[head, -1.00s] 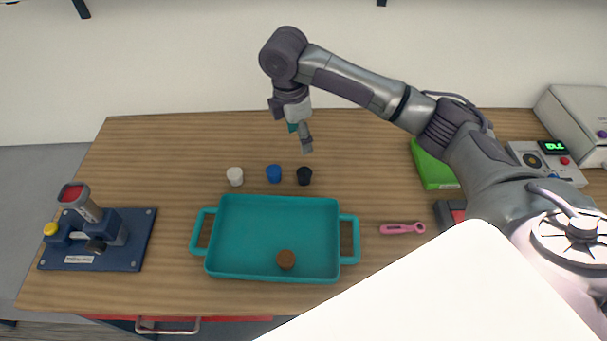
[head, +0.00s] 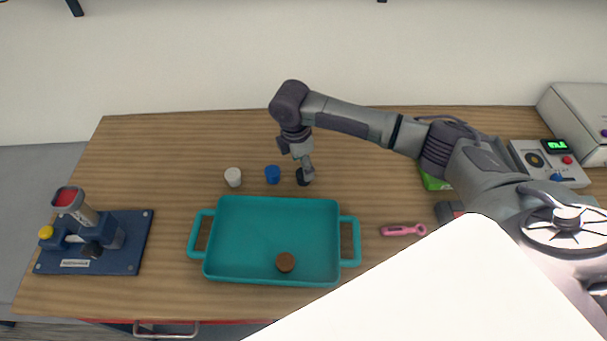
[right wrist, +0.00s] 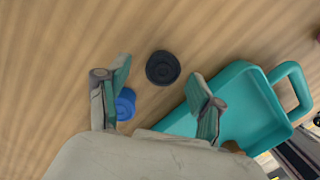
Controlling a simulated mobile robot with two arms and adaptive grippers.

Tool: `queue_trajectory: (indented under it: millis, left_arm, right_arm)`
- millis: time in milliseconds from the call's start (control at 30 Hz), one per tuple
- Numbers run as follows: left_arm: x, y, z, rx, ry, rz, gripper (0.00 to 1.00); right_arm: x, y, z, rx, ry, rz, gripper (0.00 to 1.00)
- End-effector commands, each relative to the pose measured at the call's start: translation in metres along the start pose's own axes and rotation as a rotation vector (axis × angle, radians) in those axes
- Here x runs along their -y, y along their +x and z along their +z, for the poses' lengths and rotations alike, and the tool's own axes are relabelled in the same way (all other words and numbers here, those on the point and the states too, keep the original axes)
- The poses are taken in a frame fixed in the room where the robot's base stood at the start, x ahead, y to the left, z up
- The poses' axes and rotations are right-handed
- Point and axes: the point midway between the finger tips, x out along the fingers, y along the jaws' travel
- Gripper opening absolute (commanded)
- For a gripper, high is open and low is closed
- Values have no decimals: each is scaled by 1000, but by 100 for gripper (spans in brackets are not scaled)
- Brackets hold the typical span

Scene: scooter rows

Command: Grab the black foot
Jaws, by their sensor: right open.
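The black foot (head: 303,179) is a small dark round piece standing on the wooden table just behind the teal tray (head: 270,202). In the right wrist view the black foot (right wrist: 163,68) lies ahead of and between my two fingertips, with no finger touching it. My right gripper (head: 304,164) is open and points down at the black foot, partly covering it in the head view. Its spread fingers (right wrist: 158,90) show in the right wrist view. My left gripper is not in view.
A blue foot (head: 272,174) and a white foot (head: 233,177) stand left of the black one. A brown foot (head: 285,262) is in the tray. A pink tool (head: 403,230) lies right of the tray. A blue fixture (head: 95,245) stands at the left. The back-left table is clear.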

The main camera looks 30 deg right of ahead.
Motion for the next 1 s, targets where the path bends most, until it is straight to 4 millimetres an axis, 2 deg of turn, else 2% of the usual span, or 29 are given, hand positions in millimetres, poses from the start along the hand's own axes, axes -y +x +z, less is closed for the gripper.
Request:
queue_trajectory:
  millis: [100,233,533,900,1000]
  left_arm:
    - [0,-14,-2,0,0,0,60]
    - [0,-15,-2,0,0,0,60]
    - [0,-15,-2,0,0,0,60]
    - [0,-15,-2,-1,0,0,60]
    - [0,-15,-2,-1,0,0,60]
  right_arm:
    - [5,16,-3,1,-1,-6,66]
    - [4,33,-3,1,0,-2,66]
    - [4,40,-3,0,-2,0,66]
    - [4,39,-3,1,-1,-1,5]
    - [4,39,-3,1,-1,0,4]
